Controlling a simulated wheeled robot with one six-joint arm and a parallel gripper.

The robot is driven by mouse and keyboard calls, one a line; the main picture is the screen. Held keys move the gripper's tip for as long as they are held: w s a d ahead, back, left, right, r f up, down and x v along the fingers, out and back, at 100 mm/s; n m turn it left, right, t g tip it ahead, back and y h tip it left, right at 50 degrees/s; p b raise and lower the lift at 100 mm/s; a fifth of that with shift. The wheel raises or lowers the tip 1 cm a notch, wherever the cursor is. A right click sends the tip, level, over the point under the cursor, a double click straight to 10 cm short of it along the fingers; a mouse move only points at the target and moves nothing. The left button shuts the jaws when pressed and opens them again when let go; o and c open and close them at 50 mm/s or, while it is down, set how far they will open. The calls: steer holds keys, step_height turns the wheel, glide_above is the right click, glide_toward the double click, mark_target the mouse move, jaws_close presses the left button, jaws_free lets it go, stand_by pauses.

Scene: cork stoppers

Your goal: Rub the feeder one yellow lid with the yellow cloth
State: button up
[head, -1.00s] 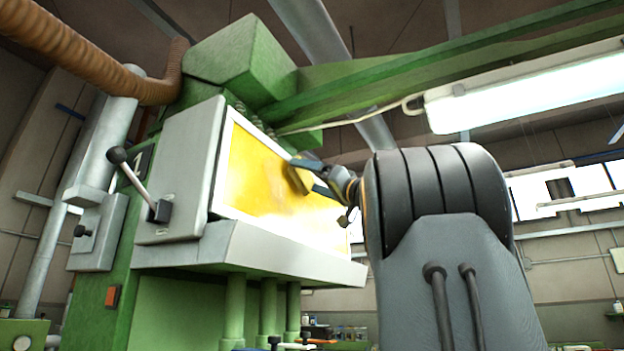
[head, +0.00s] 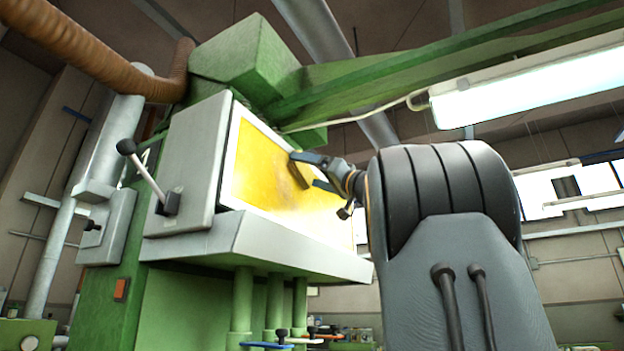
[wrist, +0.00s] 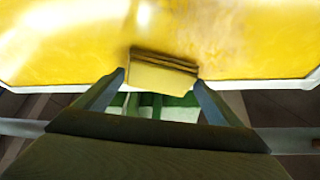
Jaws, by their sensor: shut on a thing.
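The yellow lid (head: 262,168) is a glossy panel with a white frame on the front of a green machine. Cloudy, brownish smears show on it. It also fills the upper part of the wrist view (wrist: 70,45). My gripper (head: 310,172) is at the lid's right part, shut on the folded yellow cloth (wrist: 160,76). The cloth sits between both fingertips, with its far edge against or very close to the lid. In the head view the cloth (head: 299,172) shows as a small dark yellow pad at the lid. My gripper hides part of the lid's right side.
A grey side box (head: 190,160) with a black-knobbed lever (head: 150,175) stands left of the lid. A grey ledge (head: 265,240) juts out below it. A green beam (head: 400,75) and a lit tube lamp (head: 530,85) are overhead. A brown hose (head: 90,70) runs at upper left.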

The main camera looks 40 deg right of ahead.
mark_target(308, 182)
steer(key=shift+s+a+b, duration=0.25)
steer(key=shift+a+b, duration=0.3)
steer(key=shift+a, duration=0.05)
steer(key=shift+s+a+b, duration=0.25)
steer(key=shift+a+b, duration=0.3)
